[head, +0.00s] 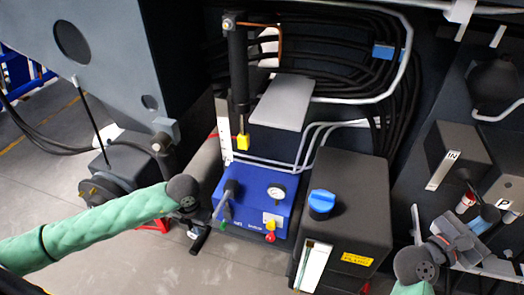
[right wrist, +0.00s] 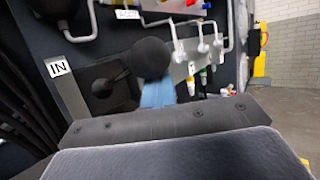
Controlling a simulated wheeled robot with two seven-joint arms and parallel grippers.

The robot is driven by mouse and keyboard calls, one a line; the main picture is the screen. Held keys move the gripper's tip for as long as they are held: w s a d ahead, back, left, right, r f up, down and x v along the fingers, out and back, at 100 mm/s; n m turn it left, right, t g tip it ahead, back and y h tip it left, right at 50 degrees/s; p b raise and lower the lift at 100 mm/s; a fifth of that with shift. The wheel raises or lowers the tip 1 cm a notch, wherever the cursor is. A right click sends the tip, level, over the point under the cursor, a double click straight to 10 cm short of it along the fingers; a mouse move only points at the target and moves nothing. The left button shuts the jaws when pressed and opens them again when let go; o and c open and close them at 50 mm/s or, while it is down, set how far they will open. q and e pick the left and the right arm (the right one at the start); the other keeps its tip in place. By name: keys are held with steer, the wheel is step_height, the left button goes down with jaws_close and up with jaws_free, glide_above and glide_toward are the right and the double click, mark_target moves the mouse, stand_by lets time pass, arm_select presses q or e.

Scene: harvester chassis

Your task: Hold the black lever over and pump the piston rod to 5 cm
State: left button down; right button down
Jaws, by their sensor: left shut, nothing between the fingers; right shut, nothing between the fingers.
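A vertical black cylinder (head: 238,65) stands at upper centre in the head view. A yellow end piece (head: 243,142) sits at its lower end, beside a pale upright strip (head: 223,125). At right, a lever with a black ball knob (head: 463,174) rises by the box marked IN; a black ball (right wrist: 152,57) shows in the right wrist view. My right gripper (head: 487,215) is shut and empty close by the lever; whether it touches is unclear. My left gripper (head: 206,222) is shut and empty at the left of the blue unit, well below the cylinder.
The blue unit (head: 256,205) carries a round gauge (head: 277,195). A dark box (head: 350,195) with a blue cap (head: 321,203) stands right of it. Black hoses (head: 355,60) and pale pipes run behind. Open floor (head: 90,255) lies at lower left.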

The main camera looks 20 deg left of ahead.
step_height(320, 180, down, 7)
stand_by(0.6)
steer(key=v, duration=0.8)
steer(key=shift+f, duration=0.1)
stand_by(0.8)
stand_by(0.4)
